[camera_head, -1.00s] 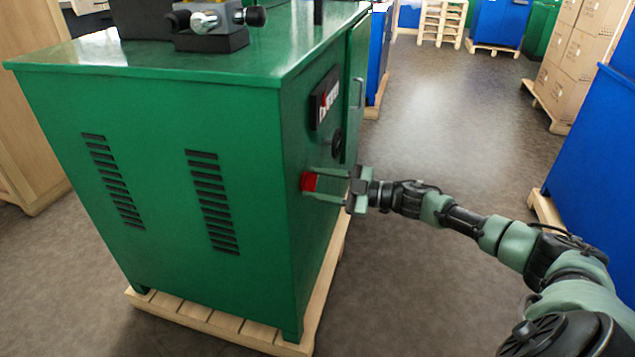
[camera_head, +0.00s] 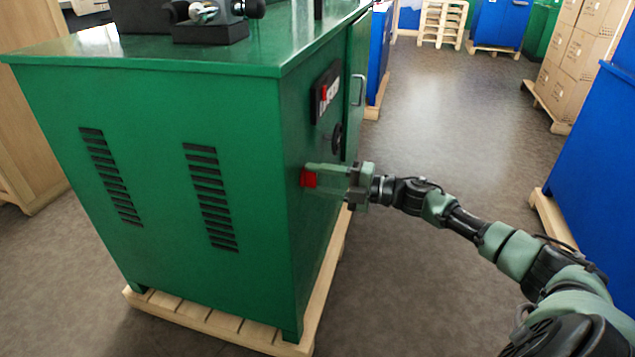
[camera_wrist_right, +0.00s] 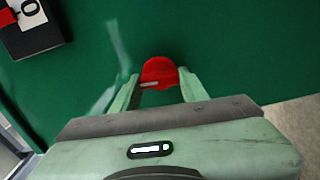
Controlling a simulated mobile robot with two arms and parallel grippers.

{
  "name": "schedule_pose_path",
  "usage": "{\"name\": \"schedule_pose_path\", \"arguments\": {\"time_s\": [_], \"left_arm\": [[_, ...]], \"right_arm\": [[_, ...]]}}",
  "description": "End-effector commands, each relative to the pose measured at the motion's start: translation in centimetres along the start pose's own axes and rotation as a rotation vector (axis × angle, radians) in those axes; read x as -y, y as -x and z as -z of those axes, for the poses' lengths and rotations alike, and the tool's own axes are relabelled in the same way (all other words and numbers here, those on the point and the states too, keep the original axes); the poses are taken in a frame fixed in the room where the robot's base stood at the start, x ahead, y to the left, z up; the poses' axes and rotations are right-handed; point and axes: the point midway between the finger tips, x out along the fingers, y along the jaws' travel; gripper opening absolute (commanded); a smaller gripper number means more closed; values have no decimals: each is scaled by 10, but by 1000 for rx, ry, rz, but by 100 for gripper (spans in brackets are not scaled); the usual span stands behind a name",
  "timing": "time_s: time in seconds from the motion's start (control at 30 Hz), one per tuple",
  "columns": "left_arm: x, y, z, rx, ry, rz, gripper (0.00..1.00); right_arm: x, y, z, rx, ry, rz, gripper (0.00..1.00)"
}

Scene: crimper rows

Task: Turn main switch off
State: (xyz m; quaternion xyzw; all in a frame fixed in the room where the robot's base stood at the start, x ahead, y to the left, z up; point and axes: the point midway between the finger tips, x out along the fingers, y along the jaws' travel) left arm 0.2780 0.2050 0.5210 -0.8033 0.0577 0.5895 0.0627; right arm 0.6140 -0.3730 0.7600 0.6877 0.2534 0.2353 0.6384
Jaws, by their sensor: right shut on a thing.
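The main switch is a red knob (camera_head: 308,180) on the narrow side of the green machine cabinet (camera_head: 200,130), below a black round knob (camera_head: 337,138). My right gripper (camera_head: 316,173) reaches it from the right and is shut on it. In the right wrist view the red knob (camera_wrist_right: 158,71) sits between the two pale green fingertips (camera_wrist_right: 160,84), against the green panel. The fingers cover part of its sides. My left gripper is not in view.
A black label plate (camera_head: 326,92) and a door handle (camera_head: 357,90) are on the same cabinet side. The cabinet stands on a wooden pallet (camera_head: 215,322). A blue cabinet (camera_head: 605,160) stands at the right. The grey floor (camera_head: 450,110) between is clear.

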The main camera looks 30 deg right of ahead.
Motion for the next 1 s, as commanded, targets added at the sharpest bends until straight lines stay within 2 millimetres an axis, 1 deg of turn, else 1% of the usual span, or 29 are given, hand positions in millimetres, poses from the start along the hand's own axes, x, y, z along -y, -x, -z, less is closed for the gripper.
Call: {"name": "schedule_pose_path", "arguments": {"time_s": [0.1, 0.27, 0.73, 0.77, 0.8, 0.83, 1.0], "left_arm": [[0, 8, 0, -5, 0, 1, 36], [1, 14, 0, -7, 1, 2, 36], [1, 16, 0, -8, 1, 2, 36], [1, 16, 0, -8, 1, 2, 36], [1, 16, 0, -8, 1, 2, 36], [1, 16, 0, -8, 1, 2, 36], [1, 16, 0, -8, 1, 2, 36]], "right_arm": [[2, 0, 1, -2, 42, 1, 3], [2, 0, 1, -2, 77, 2, 3], [2, 0, 1, -2, 91, 3, 3], [2, 0, 1, -3, 91, 3, 46], [2, 0, 1, -2, 91, 3, 57], [2, 0, 1, -2, 91, 3, 65], [1, 0, 0, -1, 90, 2, 65]]}}
